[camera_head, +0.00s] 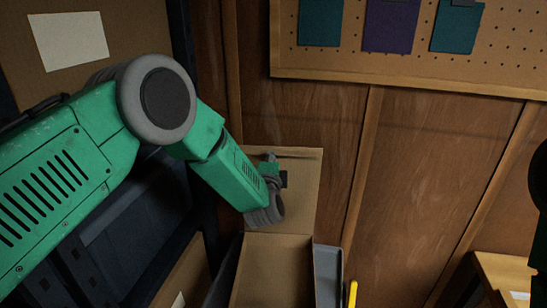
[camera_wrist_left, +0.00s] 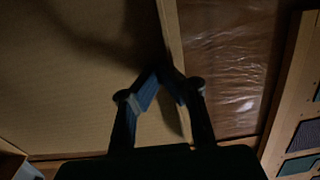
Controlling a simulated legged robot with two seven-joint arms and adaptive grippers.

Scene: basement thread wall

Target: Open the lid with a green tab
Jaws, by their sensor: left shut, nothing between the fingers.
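The lid (camera_head: 304,184) is a tan panel standing raised, close to upright, at the back of an open box (camera_head: 275,268). My left gripper is at the lid, and its fingers are mostly hidden behind my wrist in the head view. In the left wrist view the left gripper (camera_wrist_left: 167,72) is shut and empty, its fingertips meeting close to the edge of a tan panel (camera_wrist_left: 75,90). I cannot tell whether they touch it. I cannot make out the green tab for certain; a small green patch shows beside my wrist. My right gripper is out of view.
A grey bin (camera_head: 328,275) and a yellow handle (camera_head: 352,294) are right of the box. Dark shelving (camera_head: 178,215) stands to the left. A wooden wall (camera_head: 400,170) with a pegboard (camera_head: 507,45) is behind. A wooden table (camera_head: 505,275) is at lower right.

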